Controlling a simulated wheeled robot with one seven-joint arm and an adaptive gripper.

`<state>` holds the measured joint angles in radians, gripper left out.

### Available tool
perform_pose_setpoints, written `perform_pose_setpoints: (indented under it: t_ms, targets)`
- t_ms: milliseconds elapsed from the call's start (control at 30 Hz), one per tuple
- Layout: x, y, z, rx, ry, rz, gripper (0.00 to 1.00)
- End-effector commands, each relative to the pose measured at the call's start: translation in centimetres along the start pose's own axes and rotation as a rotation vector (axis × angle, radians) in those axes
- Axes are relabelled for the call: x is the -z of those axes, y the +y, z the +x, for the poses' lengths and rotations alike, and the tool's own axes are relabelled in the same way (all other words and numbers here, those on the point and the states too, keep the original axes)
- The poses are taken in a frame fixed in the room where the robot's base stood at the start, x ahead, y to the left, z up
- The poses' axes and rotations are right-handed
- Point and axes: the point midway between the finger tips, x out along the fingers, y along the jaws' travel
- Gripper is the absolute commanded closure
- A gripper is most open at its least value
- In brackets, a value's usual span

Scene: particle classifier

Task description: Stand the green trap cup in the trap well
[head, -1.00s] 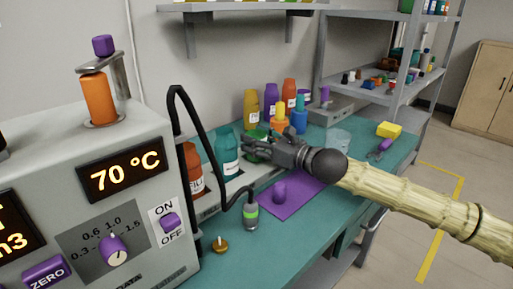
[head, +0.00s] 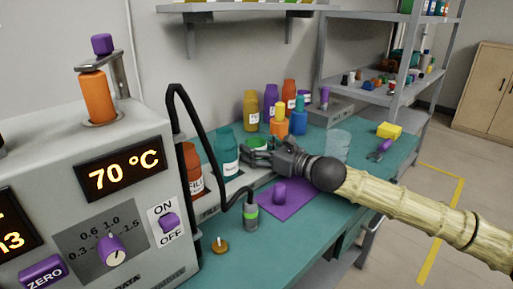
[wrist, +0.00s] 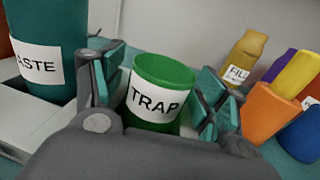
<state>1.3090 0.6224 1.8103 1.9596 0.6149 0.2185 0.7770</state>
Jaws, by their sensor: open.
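The green trap cup (wrist: 163,78), with a white TRAP label, stands upright between the spread fingers of my gripper (wrist: 160,95) in the wrist view. Its rim (head: 257,142) shows just behind the fingers in the head view. My gripper (head: 250,159) is open, with a finger on each side of the cup and no clear grip on it. The cup's base is hidden by my gripper, so I cannot tell what it stands in. I cannot make out the trap well.
The teal WASTE bottle (wrist: 45,45) stands close left of my gripper. Orange (head: 279,127) and blue (head: 299,122) vessels stand to its right. A purple mat (head: 300,204) with a purple piece (head: 279,193) lies in front. A black hose (head: 205,135) arches at left.

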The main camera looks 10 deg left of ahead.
Motion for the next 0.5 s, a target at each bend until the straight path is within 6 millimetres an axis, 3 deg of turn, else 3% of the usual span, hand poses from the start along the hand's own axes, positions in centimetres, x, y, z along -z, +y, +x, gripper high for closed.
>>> perform_pose_setpoints:
  t_ms: [167, 500]
  targets:
    - [-0.3, -0.1, -0.7, 0.001, 0.000, -0.001, 0.27]
    - [-0.2, -0.1, -5.2, 0.001, 0.001, 0.000, 0.27]
